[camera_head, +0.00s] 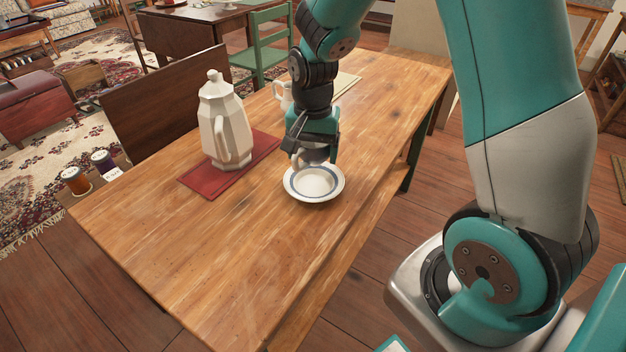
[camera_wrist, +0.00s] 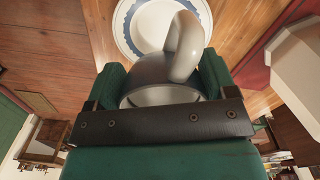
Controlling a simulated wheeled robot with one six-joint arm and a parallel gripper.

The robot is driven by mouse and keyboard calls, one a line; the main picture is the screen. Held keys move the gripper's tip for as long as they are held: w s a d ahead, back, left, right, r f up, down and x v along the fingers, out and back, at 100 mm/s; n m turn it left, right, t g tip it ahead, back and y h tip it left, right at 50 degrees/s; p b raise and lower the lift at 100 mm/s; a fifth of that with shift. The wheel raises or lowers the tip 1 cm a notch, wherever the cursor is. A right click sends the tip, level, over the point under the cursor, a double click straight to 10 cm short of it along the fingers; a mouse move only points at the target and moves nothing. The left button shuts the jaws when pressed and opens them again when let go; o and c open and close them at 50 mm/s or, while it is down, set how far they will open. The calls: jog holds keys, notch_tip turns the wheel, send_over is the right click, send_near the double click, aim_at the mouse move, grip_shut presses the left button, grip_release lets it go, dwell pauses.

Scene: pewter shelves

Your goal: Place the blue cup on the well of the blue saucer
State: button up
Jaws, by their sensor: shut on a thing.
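The saucer (camera_head: 297,190) is white with a blue ring and lies on the wooden table; its well looks empty. In the wrist view the saucer (camera_wrist: 125,28) shows beyond the cup. The cup looks plain grey-white, with no blue visible. My gripper (camera_head: 313,152) is shut on the cup (camera_head: 315,156), just past the saucer's far rim in the picture. The cup seems held above the table; the exact gap is unclear. In the wrist view the cup (camera_wrist: 150,72) sits between my fingers, its looped handle towards the saucer. My gripper hides part of its body.
A tall white pot (camera_head: 222,125) stands on a red mat (camera_head: 205,184) left of the saucer. A smaller white vessel (camera_head: 282,92) stands behind my gripper, partly hidden. The near part of the wooden table (camera_head: 210,245) is clear. Two spools (camera_head: 75,181) sit beyond its left edge.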

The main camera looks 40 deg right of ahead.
aim_at(311, 163)
notch_tip(311, 163, down, 7)
jog(key=shift+f+b, duration=0.15)
jog(key=shift+b, duration=0.3)
jog(key=o, duration=0.9)
jog(key=shift+o, duration=0.2)
jog(key=r, duration=0.4)
jog(key=r+p, duration=0.1)
jog(key=r, duration=0.7)
jog(key=shift+s+a+r+p, duration=0.1)
jog(key=shift+a+r+p, duration=0.1)
jog(key=shift+a+p, duration=0.15)
jog(key=s+a+r+n+y, duration=0.2)
jog(key=s+a+r+n, duration=0.3)
jog(key=s+a+n, duration=0.2)
jog(key=s+a+r+n+y, duration=0.2)
jog(key=s+a+r+n, duration=0.3)
jog(key=s+a+n, duration=0.3)
jog(key=s+n, duration=0.1)
jog(key=s, duration=0.3)
jog(key=shift+s+r, duration=0.15)
jog(key=shift+s, duration=0.15)
jog(key=shift+r, duration=0.1)
